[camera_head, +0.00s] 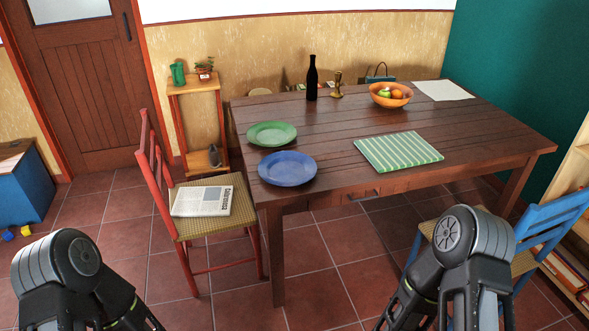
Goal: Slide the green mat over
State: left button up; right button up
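The green mat (398,151) has pale stripes and lies flat on the dark wooden table (350,115), near its front edge and right of the plates. Nothing lies on the mat. My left arm shows at the bottom left and my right arm at the bottom right, in front of the table. Both arms are apart from the table and the mat. I cannot make out the fingertips of either gripper.
A blue plate (287,168) and a green plate (271,133) sit left of the mat. A fruit bowl (390,95), dark bottle (312,78), brass candlestick (337,84) and white sheet (442,90) are farther back. A red chair (161,175) and blue chair (545,222) flank the table.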

aim_at(389, 153)
jog(key=i+l+u, duration=0.25)
jog(key=l, duration=0.3)
jog(key=i+l+u, duration=0.1)
jog(key=l+u, duration=0.15)
jog(key=l, duration=0.35)
jog(key=i+l+u, duration=0.1)
jog(key=l+u, duration=0.15)
jog(key=l, duration=0.35)
jog(key=l+u, duration=0.2)
jog(key=l, duration=0.45)
